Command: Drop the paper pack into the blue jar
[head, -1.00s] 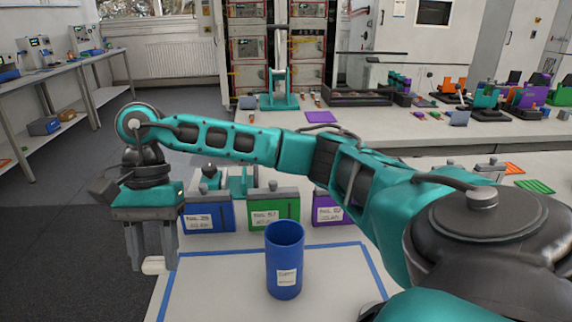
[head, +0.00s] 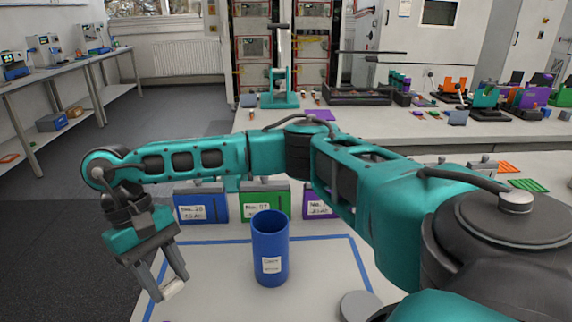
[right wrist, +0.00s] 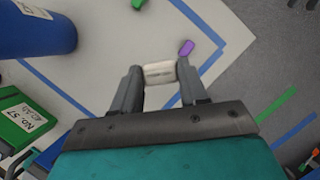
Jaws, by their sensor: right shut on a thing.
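The blue jar (head: 270,250) stands upright on the table inside a blue tape outline, with a white label on its front. Its open top faces up. It also shows at the upper left of the right wrist view (right wrist: 35,32). My right gripper (head: 174,286) is left of the jar, tilted, with its fingers pointing down and to the right. It is shut on the white paper pack (right wrist: 160,72), which lies between the fingertips. The pack (head: 173,290) is apart from the jar. My left gripper is not in view.
Blue (head: 200,206), green (head: 266,204) and purple (head: 318,204) labelled boxes stand behind the jar. A grey disc (head: 360,305) lies at front right. A small purple piece (right wrist: 187,47) shows beyond the pack in the right wrist view. Bare table lies around the jar.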

